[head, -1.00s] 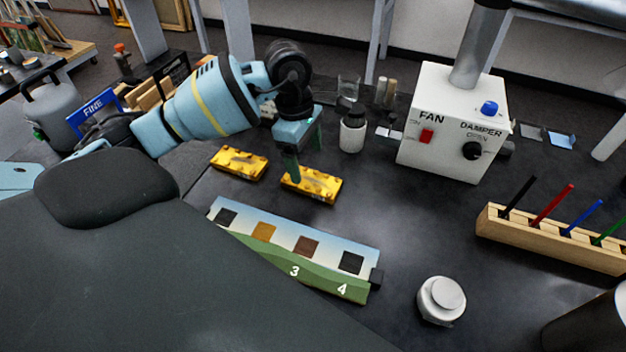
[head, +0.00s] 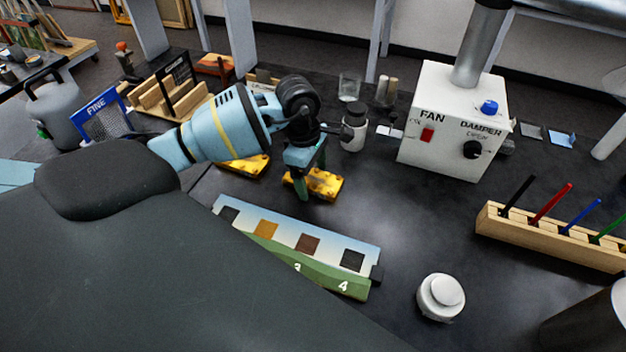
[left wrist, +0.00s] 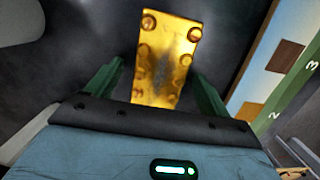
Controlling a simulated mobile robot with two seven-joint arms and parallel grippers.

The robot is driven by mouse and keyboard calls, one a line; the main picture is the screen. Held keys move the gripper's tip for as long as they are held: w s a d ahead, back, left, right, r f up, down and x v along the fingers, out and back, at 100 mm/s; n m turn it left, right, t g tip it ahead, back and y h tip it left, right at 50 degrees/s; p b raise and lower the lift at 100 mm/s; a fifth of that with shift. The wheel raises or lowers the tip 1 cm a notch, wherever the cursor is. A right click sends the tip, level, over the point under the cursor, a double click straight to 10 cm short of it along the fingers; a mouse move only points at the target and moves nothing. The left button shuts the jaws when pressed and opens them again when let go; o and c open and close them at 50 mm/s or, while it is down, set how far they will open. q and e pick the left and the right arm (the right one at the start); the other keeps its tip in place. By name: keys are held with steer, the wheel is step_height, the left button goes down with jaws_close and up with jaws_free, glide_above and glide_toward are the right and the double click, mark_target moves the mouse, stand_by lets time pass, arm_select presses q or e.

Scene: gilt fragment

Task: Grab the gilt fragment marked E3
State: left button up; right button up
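Two gilt fragments lie on the dark bench in the head view: the right one (head: 326,184) under my left gripper, and the left one (head: 245,166) partly hidden by my left arm. No E3 marking can be read on either. My left gripper (head: 311,177) points down at the right fragment with its fingers apart. In the left wrist view, a gilt fragment (left wrist: 167,58) with rivet-like knobs lies between the open green fingers (left wrist: 157,88), with gaps on both sides. My right gripper is not in view.
A numbered colour strip (head: 330,247) lies in front of the fragments. A round white jar (head: 440,297) and a wooden pen rack (head: 550,238) stand farther right. The bench centre is clear.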

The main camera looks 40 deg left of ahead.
mark_target(313, 181)
arm_select(q)
steer(key=c, duration=1.1)
steer(key=shift+r, duration=0.1)
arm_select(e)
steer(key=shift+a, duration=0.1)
